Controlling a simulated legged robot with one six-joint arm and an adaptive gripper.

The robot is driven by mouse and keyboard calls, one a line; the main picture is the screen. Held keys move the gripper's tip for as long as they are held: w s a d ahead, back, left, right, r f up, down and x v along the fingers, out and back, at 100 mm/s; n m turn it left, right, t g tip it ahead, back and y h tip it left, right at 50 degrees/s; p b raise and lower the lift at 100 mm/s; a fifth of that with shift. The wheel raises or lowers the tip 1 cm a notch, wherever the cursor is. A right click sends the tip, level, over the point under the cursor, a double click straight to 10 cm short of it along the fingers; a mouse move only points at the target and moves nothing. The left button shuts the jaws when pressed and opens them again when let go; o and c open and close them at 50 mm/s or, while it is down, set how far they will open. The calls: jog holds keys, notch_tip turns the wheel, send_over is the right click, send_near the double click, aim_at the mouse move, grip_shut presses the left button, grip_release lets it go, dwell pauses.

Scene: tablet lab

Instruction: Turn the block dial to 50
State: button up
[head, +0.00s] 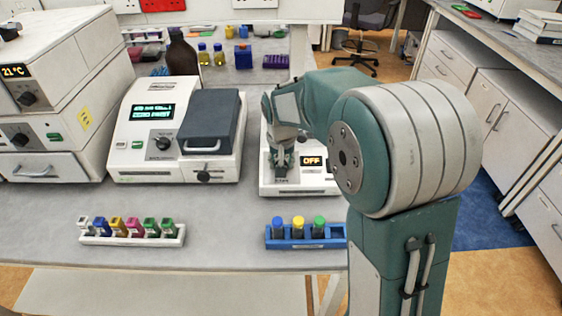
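A low white unit (266,186) with a small display (311,160) reading OFF in orange stands on the grey bench, right of centre. My gripper (281,166) points down at the front of this unit, just left of the display. No dial shows clearly on this unit; the spot under and behind my gripper is hidden. I cannot tell whether my fingers touch anything or whether they are open or shut. My arm covers the unit's right side and most of its top.
A white machine with a dark lid (209,113) and a black knob (162,143) stands to the left. Stacked units (52,105) stand farther left. In front are a white rack (133,240) of coloured vials and a blue rack (291,242) with capped tubes. A brown bottle (182,55) stands behind.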

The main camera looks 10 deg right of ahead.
jog(key=shift+s+f+m+y, duration=0.1)
jog(key=shift+f+m+y, duration=0.05)
jog(key=shift+m, duration=0.8)
jog(key=shift+s+f+m+y, duration=0.1)
jog(key=shift+m+y, duration=0.05)
jog(key=shift+m, duration=0.8)
jog(key=o, duration=1.2)
jog(key=shift+c, duration=0.2)
jog(key=shift+r, duration=0.1)
jog(key=shift+w, duration=0.1)
jog(key=shift+r, duration=0.1)
jog(key=shift+r, duration=0.4)
notch_tip(320, 180, up, 11)
jog(key=s, duration=0.2)
jog(key=shift+f, duration=0.15)
